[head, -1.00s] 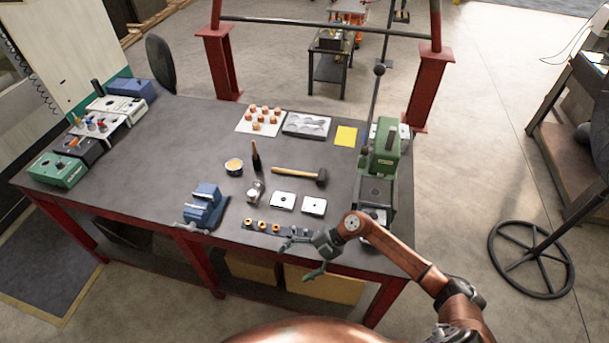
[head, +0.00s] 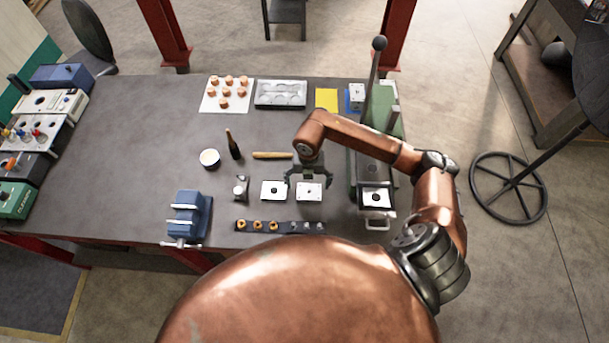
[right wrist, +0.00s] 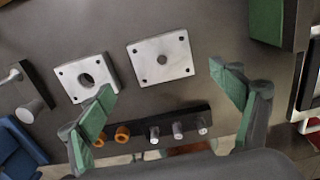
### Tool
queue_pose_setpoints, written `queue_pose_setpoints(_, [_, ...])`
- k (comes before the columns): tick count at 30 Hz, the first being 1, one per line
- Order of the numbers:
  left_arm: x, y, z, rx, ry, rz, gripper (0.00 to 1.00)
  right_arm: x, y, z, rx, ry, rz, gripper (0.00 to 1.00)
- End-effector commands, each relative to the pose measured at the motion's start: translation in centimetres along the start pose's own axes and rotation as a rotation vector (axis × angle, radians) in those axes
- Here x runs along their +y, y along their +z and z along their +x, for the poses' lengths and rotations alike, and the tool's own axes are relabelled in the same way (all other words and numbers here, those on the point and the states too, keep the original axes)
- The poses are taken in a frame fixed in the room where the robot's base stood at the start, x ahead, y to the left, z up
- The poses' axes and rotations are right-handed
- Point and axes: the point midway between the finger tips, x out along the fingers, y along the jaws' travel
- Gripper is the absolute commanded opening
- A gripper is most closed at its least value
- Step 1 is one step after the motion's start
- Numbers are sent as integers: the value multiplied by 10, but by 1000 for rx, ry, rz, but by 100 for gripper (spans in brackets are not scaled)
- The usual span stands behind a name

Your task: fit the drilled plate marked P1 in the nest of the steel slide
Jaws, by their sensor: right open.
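Two pale drilled plates lie side by side on the bench: a left one (head: 273,190) with a larger centre hole and a right one (head: 309,192) with a smaller one. They also show in the right wrist view, left (right wrist: 72,84) and right (right wrist: 145,72). I cannot read a P1 mark on either. My right gripper (head: 308,181) is open and empty above the right plate, its fingers spread to either side. The steel slide (head: 377,212) is at the front of the green press, with a pale square and dark hole on it. My left gripper is out of view.
A dark strip (head: 290,227) with brass and steel pieces lies in front of the plates. A blue vise (head: 188,213) stands to the left. A hammer (head: 271,155) lies behind, partly hidden by my arm. The green press (head: 385,108) stands at the right.

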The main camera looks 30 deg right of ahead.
Motion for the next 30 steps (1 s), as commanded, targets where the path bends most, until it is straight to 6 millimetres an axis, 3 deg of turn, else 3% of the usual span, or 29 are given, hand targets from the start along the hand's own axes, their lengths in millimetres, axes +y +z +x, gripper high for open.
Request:
queue_pose_setpoints(8, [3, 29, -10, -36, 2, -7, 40, -2, -1, 42, 5, -1, 5, 86])
queue_pose_setpoints(12, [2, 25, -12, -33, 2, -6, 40, -3, -1, 57, 4, -1, 5, 86])
queue_pose_setpoints(20, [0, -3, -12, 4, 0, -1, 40, -2, -1, 65, 3, 0, 2, 86])
queue_pose_setpoints(24, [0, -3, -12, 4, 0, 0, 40, -2, -1, 64, 3, 0, 2, 85])
queue_pose_setpoints(30, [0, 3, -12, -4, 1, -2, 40, -2, -1, 64, 3, 0, 2, 71])
